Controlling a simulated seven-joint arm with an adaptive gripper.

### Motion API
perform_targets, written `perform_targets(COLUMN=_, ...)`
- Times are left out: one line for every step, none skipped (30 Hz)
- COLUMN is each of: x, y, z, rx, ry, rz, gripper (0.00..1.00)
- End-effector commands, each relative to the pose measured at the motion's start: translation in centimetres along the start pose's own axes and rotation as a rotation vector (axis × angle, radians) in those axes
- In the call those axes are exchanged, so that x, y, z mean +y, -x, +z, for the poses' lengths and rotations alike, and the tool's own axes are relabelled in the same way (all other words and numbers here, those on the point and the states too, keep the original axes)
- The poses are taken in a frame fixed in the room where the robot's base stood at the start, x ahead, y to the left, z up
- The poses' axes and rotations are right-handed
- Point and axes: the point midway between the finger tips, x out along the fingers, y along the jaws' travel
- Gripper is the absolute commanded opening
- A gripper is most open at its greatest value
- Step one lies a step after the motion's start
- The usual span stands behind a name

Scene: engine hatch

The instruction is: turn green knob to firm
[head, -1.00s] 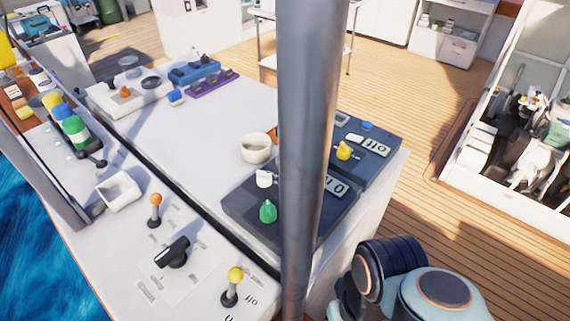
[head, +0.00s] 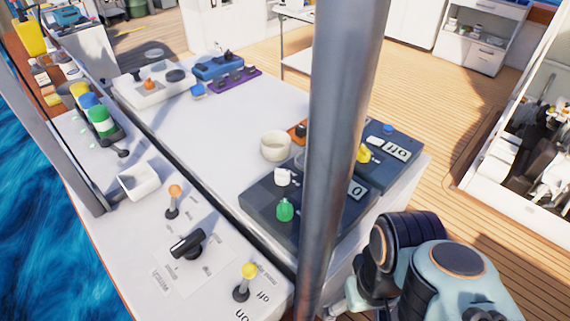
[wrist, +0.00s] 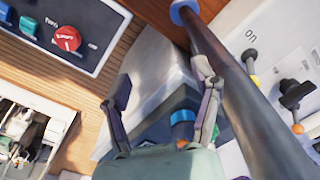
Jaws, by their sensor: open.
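The green knob (head: 285,209) stands on the front of a dark control box (head: 262,212) in the head view, just left of the grey pole. A white knob (head: 282,177) stands behind it on the same box. The word "firm" is not readable in either view. My gripper (wrist: 163,90) is open in the wrist view, with nothing between its fingertips. It is apart from the green knob. In the head view my arm is at the lower right, and the gripper's fingers cannot be made out.
A grey pole (head: 337,130) rises in front of the boxes; it also shows in the wrist view (wrist: 230,85). A second dark box has a yellow knob (head: 364,154). A cream cup (head: 275,146) and a black switch (head: 188,243) are nearby. The white counter's middle (head: 200,125) is clear.

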Motion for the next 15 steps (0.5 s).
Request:
perform_targets(x=1.0, y=1.0, z=-2.3, rx=0.026, ry=0.016, rz=0.037, gripper=0.63)
perform_targets(x=1.6, y=1.6, z=-3.9, rx=0.045, ry=0.035, rz=0.065, gripper=0.63)
perform_targets(x=2.7, y=2.7, z=-6.4, rx=0.076, ry=0.062, rz=0.107, gripper=0.63)
perform_targets(x=3.6, y=3.5, z=-8.5, rx=0.099, ry=0.084, rz=0.142, gripper=0.63)
perform_targets(x=4.5, y=4.4, z=-10.7, rx=0.123, ry=0.109, rz=0.176, gripper=0.63)
perform_targets(x=5.6, y=5.4, z=-13.3, rx=0.151, ry=0.142, rz=0.218, gripper=0.63)
perform_targets(x=6.4, y=6.1, z=-15.2, rx=0.17, ry=0.164, rz=0.246, gripper=0.63)
perform_targets(x=7.2, y=6.7, z=-17.1, rx=0.188, ry=0.186, rz=0.273, gripper=0.63)
perform_targets(x=8.3, y=7.3, z=-19.5, rx=0.208, ry=0.216, rz=0.304, gripper=0.63)
perform_targets(x=8.9, y=7.6, z=-21.4, rx=0.217, ry=0.241, rz=0.322, gripper=0.63)
perform_targets(x=9.1, y=7.5, z=-23.0, rx=0.219, ry=0.271, rz=0.331, gripper=0.63)
perform_targets(x=8.6, y=6.6, z=-24.7, rx=0.204, ry=0.318, rz=0.32, gripper=0.63)
perform_targets(x=7.5, y=5.6, z=-25.6, rx=0.185, ry=0.359, rz=0.298, gripper=0.63)
perform_targets(x=6.0, y=4.4, z=-26.2, rx=0.159, ry=0.4, rz=0.267, gripper=0.63)
perform_targets(x=3.7, y=2.7, z=-26.5, rx=0.12, ry=0.457, rz=0.217, gripper=0.63)
